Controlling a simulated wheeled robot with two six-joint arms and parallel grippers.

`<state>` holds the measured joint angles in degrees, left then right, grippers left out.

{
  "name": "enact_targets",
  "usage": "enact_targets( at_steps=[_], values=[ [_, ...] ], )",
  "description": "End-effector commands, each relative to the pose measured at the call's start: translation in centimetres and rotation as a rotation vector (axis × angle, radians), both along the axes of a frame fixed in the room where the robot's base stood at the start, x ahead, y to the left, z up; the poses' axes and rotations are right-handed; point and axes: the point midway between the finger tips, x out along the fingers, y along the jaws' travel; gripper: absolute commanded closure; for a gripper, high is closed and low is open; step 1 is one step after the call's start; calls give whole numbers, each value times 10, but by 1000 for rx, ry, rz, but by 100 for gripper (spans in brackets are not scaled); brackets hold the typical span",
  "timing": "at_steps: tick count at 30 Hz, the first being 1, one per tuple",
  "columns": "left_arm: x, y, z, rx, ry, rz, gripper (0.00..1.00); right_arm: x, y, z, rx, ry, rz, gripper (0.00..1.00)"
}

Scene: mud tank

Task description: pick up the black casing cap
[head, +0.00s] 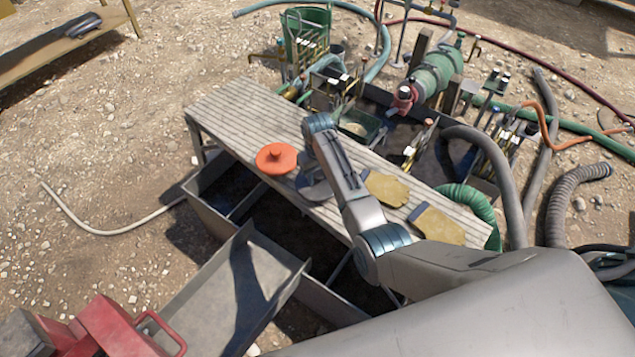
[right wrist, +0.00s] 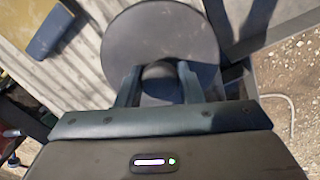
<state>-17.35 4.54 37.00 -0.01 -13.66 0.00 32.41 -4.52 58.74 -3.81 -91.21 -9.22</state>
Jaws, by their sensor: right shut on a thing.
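The black casing cap (right wrist: 160,40) is a dark round disc with a knob in its middle, seen in the right wrist view. My right gripper (right wrist: 157,82) is shut on the cap's knob, one finger on each side. In the head view the cap (head: 315,190) shows only in part at the bench's near edge, beside the orange cap, with my right arm covering the rest. My right gripper's fingers are hidden there by the arm. I cannot tell whether the cap touches the bench. My left gripper is not in view.
An orange-red cap (head: 276,158) lies on the slatted bench (head: 235,108), left of my arm. A grey metal tank (head: 207,215) stands below the near edge. Hoses and a green pump (head: 435,72) stand behind.

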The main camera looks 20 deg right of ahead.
Motion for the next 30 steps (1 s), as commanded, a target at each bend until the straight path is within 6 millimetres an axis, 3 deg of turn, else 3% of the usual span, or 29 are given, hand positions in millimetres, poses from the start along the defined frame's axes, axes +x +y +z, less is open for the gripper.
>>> enact_targets(
  at_steps=[8,15,30],
  values=[
    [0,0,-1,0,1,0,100,0,0,5,0,-1,0,93],
    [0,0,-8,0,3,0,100,2,0,38,0,-6,0,93],
    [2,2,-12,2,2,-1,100,-112,-32,44,-1,0,0,93]
  ],
)
